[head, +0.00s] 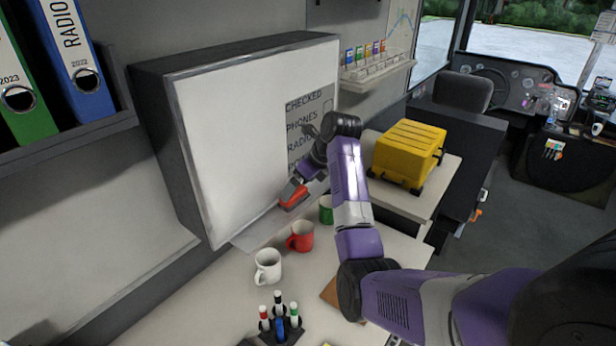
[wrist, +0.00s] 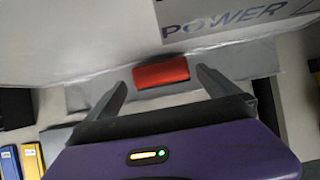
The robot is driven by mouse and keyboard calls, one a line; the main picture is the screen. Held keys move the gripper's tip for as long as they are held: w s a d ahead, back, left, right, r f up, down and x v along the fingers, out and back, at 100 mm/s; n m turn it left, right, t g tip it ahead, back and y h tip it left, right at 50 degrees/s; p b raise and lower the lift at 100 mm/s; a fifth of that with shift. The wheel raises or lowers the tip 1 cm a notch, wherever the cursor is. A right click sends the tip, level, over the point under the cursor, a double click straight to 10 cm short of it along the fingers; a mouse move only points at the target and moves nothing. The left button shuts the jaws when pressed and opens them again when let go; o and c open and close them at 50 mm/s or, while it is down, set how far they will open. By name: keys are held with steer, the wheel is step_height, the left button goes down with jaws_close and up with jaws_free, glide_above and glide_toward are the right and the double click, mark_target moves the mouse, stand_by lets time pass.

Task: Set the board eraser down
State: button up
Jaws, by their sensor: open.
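The board eraser (head: 294,196) is a red block at the lower edge of the whiteboard (head: 235,120). In the wrist view the eraser (wrist: 162,73) lies on a grey ledge (wrist: 235,62) below the board. My gripper (wrist: 160,78) is open, with one finger on each side of the eraser and a visible gap to both. In the head view my gripper (head: 293,187) is at the eraser and partly covers it. Whether the fingertips touch the ledge cannot be told.
A white mug (head: 267,267), a red mug (head: 300,237) and a green mug (head: 326,210) stand on the counter below the ledge. A marker holder (head: 277,330) is nearer. A yellow case (head: 408,154) stands on the right. The whiteboard rises directly behind the eraser.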

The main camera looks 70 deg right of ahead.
steer(key=b+v, duration=0.1)
steer(key=v, duration=0.6)
stand_by(0.5)
